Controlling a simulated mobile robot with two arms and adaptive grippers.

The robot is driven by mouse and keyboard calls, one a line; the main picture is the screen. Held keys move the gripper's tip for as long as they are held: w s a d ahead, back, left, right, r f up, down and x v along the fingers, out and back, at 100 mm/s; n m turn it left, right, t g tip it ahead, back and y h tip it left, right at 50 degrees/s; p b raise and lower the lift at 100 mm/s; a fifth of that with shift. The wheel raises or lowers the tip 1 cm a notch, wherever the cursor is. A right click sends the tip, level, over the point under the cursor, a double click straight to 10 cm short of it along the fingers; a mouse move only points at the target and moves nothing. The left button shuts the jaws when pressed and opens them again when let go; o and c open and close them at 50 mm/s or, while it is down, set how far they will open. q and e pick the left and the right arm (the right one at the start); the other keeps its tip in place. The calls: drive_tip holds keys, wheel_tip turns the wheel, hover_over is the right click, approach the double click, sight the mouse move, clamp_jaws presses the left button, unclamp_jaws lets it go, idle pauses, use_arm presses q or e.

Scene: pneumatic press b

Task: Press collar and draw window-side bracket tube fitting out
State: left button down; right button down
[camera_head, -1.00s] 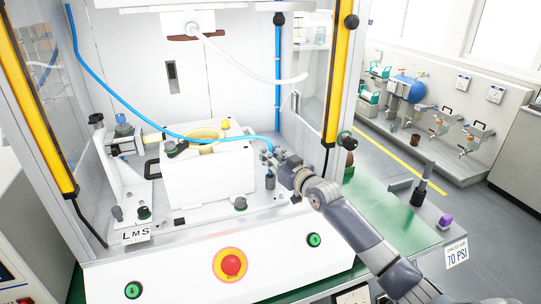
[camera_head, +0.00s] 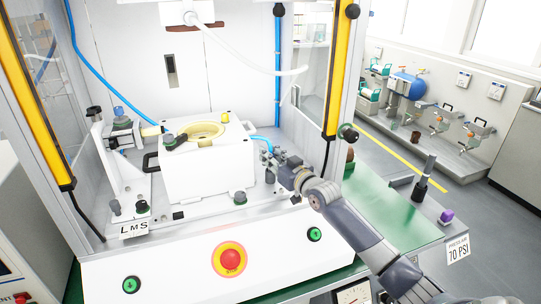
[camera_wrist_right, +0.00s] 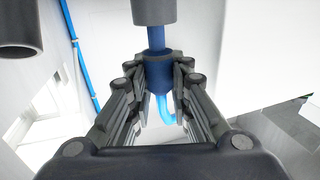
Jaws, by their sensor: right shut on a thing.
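My right gripper (camera_head: 272,160) is at the right side of the white block (camera_head: 205,175) inside the press. In the right wrist view its fingers (camera_wrist_right: 160,95) are closed around a blue tube fitting (camera_wrist_right: 159,72). A thinner blue stem (camera_wrist_right: 156,38) runs from the fitting to a dark grey cylinder (camera_wrist_right: 153,10) above it. A light-blue tube (camera_wrist_right: 167,106) bends out of the fitting between the fingers. In the head view a blue tube (camera_head: 262,138) reaches the gripper from behind the block. The collar cannot be told apart. My left gripper is not in view.
A red stop button (camera_head: 231,259) and green buttons (camera_head: 315,234) are on the press front. A yellow-edged post (camera_head: 332,80) stands right of my right gripper. A white hose (camera_head: 262,62) hangs above. A green tabletop (camera_head: 385,205) is at the right.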

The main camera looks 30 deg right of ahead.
drive_tip(key=shift+f+b, duration=0.6)
drive_tip(key=shift+f, duration=0.35)
drive_tip(key=c, duration=1.4)
unclamp_jaws()
drive_tip(key=s, duration=1.2)
drive_tip(key=shift+d, duration=0.1)
